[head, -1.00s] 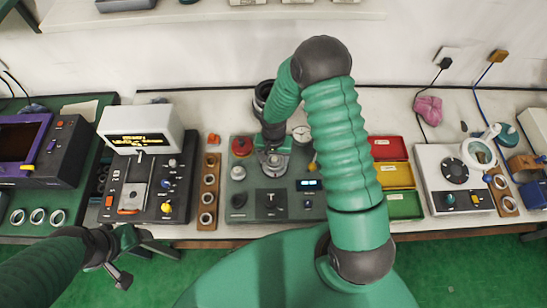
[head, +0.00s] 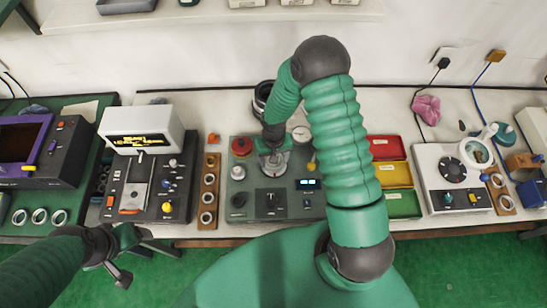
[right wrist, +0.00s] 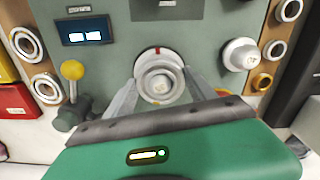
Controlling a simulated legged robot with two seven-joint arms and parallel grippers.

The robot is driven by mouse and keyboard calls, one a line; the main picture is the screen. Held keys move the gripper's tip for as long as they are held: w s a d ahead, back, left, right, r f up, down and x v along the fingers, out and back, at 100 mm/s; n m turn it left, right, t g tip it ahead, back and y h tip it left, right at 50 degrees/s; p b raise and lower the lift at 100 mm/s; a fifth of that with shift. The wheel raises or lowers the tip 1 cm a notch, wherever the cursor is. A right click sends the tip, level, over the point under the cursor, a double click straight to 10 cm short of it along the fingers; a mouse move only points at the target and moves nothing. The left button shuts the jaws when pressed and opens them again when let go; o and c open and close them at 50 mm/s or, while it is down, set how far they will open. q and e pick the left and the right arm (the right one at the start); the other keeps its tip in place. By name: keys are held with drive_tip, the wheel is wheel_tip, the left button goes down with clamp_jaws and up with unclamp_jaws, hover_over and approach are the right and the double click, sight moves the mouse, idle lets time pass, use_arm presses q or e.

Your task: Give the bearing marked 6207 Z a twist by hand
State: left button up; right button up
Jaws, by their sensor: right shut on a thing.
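A metal bearing (right wrist: 160,82) sits on the grey-green test unit (head: 240,212), below a small red mark in the right wrist view. Its marking is too small to read. My right gripper (right wrist: 163,92) is shut on this bearing, with one finger on each side of it. In the head view the right gripper (head: 272,153) reaches down over the unit and hides most of the bearing. My left gripper (head: 140,257) is open and empty, in front of the bench at the lower left.
The unit carries a lit display (head: 308,184), a red button (head: 241,146), a dial gauge (head: 301,133) and a yellow-knobbed lever (right wrist: 72,72). A wooden rack (head: 209,172) of rings stands to its left. Coloured bins (head: 387,148) stand to its right.

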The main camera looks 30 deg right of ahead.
drive_tip(key=o, duration=1.9)
wheel_tip(320, 180, up, 17)
drive_tip(key=shift+f+b, duration=0.1)
drive_tip(key=shift+b, duration=0.75)
drive_tip(key=shift+s+a+f+n+t+b, duration=0.45)
drive_tip(key=shift+s+a+f+n+b, duration=0.25)
drive_tip(key=shift+s+a+b, duration=0.6)
drive_tip(key=shift+s+a+f+n+t+b, duration=0.4)
drive_tip(key=shift+s+a+f+n+b, duration=0.45)
drive_tip(key=shift+s, duration=0.8)
drive_tip(key=shift+s+a+f+n+t+b, duration=0.5)
drive_tip(key=shift+s+a+b, duration=0.45)
drive_tip(key=shift+s+a, duration=0.45)
